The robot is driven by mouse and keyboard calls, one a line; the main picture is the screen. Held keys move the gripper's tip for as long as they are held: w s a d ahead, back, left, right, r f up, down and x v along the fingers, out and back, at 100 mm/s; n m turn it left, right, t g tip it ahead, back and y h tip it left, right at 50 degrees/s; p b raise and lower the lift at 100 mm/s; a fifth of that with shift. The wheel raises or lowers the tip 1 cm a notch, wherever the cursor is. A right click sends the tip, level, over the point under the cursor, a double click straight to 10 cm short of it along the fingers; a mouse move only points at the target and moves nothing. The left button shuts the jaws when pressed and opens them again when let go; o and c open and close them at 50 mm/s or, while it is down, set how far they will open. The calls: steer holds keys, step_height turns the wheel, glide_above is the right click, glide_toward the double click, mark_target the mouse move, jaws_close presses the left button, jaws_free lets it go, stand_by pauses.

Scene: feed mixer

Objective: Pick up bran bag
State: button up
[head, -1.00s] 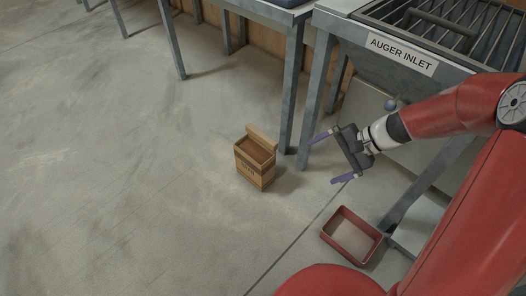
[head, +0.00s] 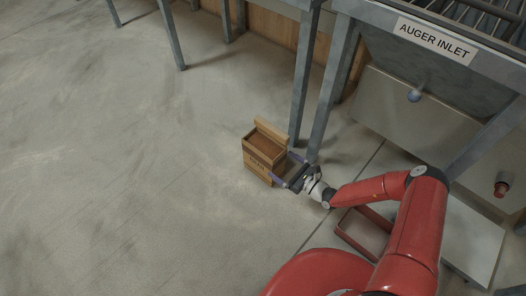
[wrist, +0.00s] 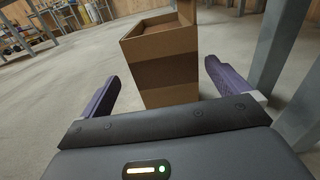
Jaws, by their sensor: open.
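In the wrist view the bran bag (wrist: 160,62) is ahead, between the lines of my two purple fingers. My gripper (head: 287,169) is open at the bag's right side, low near the floor. In the wrist view my gripper (wrist: 163,88) has its fingers spread wider than the bag. I cannot tell whether a finger touches it.
Grey table legs (head: 328,100) stand just behind the bag. The auger inlet (head: 434,40) is at the upper right. The floor to the left is clear.

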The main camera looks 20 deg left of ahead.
steer(key=shift+a+f, duration=0.25)
steer(key=shift+f, duration=0.1)
steer(key=shift+w+a+f+m+t, duration=0.1)
steer(key=shift+w+a+m+t, duration=0.1)
steer(key=shift+a+m+t, duration=0.15)
steer(key=b+x, duration=0.1)
steer(key=x, duration=0.5)
steer(key=shift+w+a, duration=0.3)
steer(key=shift+w, duration=0.1)
steer(key=shift+c, duration=0.4)
steer(key=c, duration=1.2)
steer(key=shift+c, duration=1.1)
steer(key=shift+r, duration=0.25)
